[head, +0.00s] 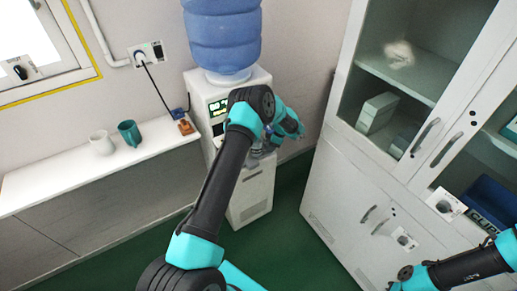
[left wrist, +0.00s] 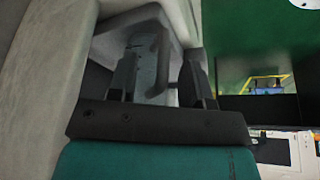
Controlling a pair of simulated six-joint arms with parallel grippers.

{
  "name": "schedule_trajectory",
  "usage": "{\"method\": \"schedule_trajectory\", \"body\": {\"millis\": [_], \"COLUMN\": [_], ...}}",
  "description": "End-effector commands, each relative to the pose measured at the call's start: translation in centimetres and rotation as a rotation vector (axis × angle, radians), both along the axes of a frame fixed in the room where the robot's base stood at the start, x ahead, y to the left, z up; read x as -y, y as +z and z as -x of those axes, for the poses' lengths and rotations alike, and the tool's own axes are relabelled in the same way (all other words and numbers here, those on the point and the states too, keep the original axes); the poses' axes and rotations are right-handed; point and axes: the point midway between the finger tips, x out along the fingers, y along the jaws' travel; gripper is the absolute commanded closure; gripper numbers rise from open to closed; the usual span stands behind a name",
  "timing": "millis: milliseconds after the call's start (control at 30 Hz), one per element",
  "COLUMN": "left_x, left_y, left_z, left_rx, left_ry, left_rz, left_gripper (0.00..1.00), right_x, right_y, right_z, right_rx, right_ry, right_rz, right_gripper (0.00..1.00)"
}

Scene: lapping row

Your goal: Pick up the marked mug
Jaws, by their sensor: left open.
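A white mug (head: 102,143) and a teal mug (head: 130,132) stand upright on the white counter (head: 60,178) at the left. I see no clear mark on either. My left gripper (head: 262,148) is at the front of the water dispenser (head: 207,92), away from both mugs, partly hidden by my arm. In the left wrist view its open fingers (left wrist: 160,78) stand on either side of a grey, mug-like shape with a handle-like bar (left wrist: 146,62). I cannot tell whether they touch it. My right gripper is out of view.
A blue water bottle (head: 222,35) tops the dispenser. A socket with a black cord (head: 147,52) is on the wall. A white glass-door cabinet (head: 375,150) stands at the right. Small mug-picture signs show at the window (head: 20,68) and cabinet (head: 445,204). Green floor (head: 290,240) lies between.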

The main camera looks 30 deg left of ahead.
Motion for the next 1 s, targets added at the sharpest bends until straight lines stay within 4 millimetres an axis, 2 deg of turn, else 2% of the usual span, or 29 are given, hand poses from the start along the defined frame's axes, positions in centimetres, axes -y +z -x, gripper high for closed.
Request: {"method": "schedule_trajectory", "body": {"millis": [67, 467, 1000], "left_x": [0.0, 0.0, 0.01], "left_y": [0.01, 0.01, 0.06], "left_z": [0.0, 0.0, -0.02], "left_rx": [0.0, 0.0, 0.0], "left_ry": [0.0, 0.0, 0.0], "left_rz": [0.0, 0.0, 0.0], "left_gripper": [0.6, 0.99, 1.0], "right_x": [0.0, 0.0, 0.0], "right_y": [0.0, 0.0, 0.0], "right_z": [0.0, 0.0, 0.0], "right_rx": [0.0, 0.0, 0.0], "right_ry": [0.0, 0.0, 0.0], "right_rz": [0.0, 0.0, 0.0], "right_gripper": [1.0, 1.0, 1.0]}}
